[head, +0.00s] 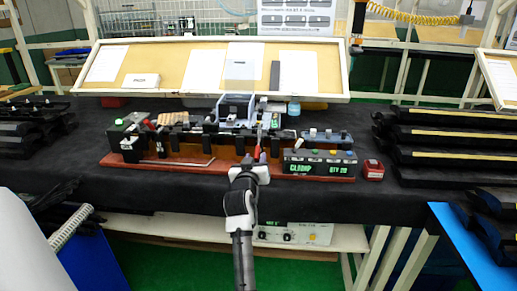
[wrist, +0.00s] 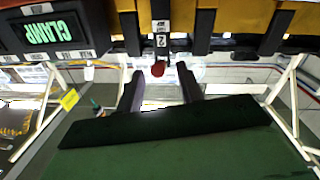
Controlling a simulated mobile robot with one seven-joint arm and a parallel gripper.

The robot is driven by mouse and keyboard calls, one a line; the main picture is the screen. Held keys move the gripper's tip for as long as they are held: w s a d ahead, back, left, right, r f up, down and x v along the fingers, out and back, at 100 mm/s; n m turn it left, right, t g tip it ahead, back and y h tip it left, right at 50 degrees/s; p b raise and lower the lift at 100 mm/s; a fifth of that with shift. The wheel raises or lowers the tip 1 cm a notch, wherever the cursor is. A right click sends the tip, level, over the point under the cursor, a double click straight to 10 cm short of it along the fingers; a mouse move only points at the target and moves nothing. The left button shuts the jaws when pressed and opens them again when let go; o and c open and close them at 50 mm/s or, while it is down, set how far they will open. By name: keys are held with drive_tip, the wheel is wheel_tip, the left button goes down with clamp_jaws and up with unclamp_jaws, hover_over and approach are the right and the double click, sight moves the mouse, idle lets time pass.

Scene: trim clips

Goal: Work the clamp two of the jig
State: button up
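The jig has a red-brown base (head: 190,160) and a row of dark clamps, and it stands on the black-covered bench in the head view. In the wrist view, the clamp marked 2 (wrist: 161,41) is at top centre, with a red knob (wrist: 157,69) at its end. My gripper (wrist: 160,85) has its two dark fingers apart, with the red knob in the gap between the tips as seen here. No contact shows. In the head view, my gripper (head: 249,163) is at the jig's front edge, and its fingertips are hard to make out.
A control panel (head: 320,163) with a lit green CLAMP display is right of my gripper; it also shows in the wrist view (wrist: 50,31). A red box (head: 373,170) sits beside it. Dark trim stacks (head: 440,135) stand at right. Bare bench lies at front left.

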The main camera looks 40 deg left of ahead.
sight(258, 151)
drive_tip(key=shift+p+x, duration=0.5)
drive_tip(key=shift+x, duration=2.1)
clamp_jaws()
